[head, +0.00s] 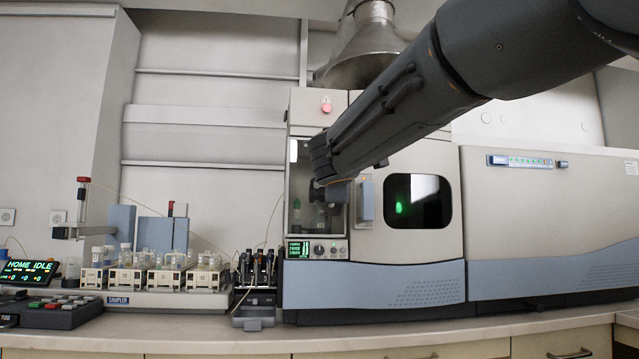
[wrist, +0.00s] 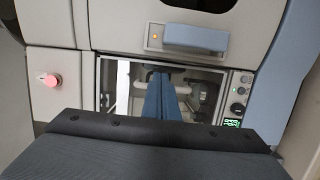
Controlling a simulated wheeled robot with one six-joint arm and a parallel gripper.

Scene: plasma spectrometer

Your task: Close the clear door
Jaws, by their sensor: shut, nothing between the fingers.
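The clear door (head: 297,205) is a see-through pane in a thin frame, over a small compartment at the left end of the grey spectrometer. It also shows in the wrist view (wrist: 108,85), turned sideways, with pipes and fittings visible behind it. How far it stands open or closed I cannot tell. My gripper (head: 336,193) is in front of the compartment's right half, hiding part of it. In the wrist view its blue fingers (wrist: 163,84) are together and empty, pointing at the compartment; whether they touch the pane is unclear.
A blue handle (head: 366,200) juts out right of the compartment, beside a dark window (head: 418,201). A red button (head: 326,107) sits above, a control panel (head: 318,249) below. The sampler (head: 165,298) with vial racks and a bottle rack stand left on the bench.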

